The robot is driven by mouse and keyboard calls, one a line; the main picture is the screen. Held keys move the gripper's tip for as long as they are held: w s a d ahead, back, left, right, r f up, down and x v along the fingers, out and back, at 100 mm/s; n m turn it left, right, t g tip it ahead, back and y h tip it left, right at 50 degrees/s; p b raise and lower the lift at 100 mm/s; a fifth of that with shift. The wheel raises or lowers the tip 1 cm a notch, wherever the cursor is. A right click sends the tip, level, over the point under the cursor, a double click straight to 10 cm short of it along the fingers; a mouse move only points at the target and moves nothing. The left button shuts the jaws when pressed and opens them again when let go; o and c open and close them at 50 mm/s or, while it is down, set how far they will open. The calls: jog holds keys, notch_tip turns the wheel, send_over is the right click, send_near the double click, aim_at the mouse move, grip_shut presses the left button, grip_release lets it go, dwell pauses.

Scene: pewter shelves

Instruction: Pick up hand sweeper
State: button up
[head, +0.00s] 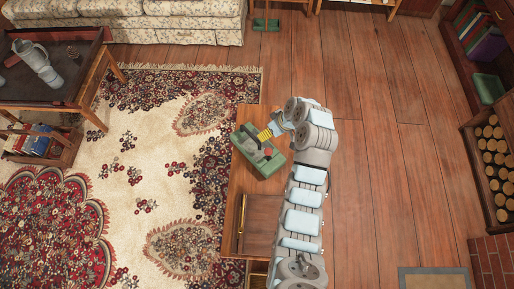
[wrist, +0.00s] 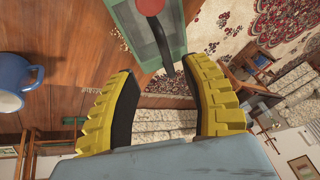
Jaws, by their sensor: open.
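A green, tray-like object (head: 247,162) lies on top of the wooden cabinet, with a red-ended dark piece (head: 267,152) on it. In the wrist view the green object (wrist: 128,28) is at the top, and the red-ended piece (wrist: 150,5) has a dark rod pointing down between my fingers. I cannot tell for sure which of these is the hand sweeper. My gripper (head: 263,135) is over the green object. Its yellow fingers with black pads stand apart in the wrist view (wrist: 165,85), with nothing held between them.
A blue mug (wrist: 12,85) stands on the wood at the left of the wrist view. The wooden cabinet (head: 262,215) is beside the patterned rug (head: 150,160). A low table (head: 45,85) with a jug is at left, a sofa (head: 170,22) behind. The wooden floor (head: 385,160) at right is clear.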

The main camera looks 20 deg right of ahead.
aim_at(257, 140)
jog(key=x, duration=0.5)
jog(key=shift+w+a+f, duration=0.1)
jog(key=shift+a+f, duration=0.05)
jog(key=shift+f, duration=0.15)
jog(key=shift+p+x, duration=0.35)
jog(key=shift+x, duration=2.25)
jog(key=shift+a, duration=0.1)
grip_shut()
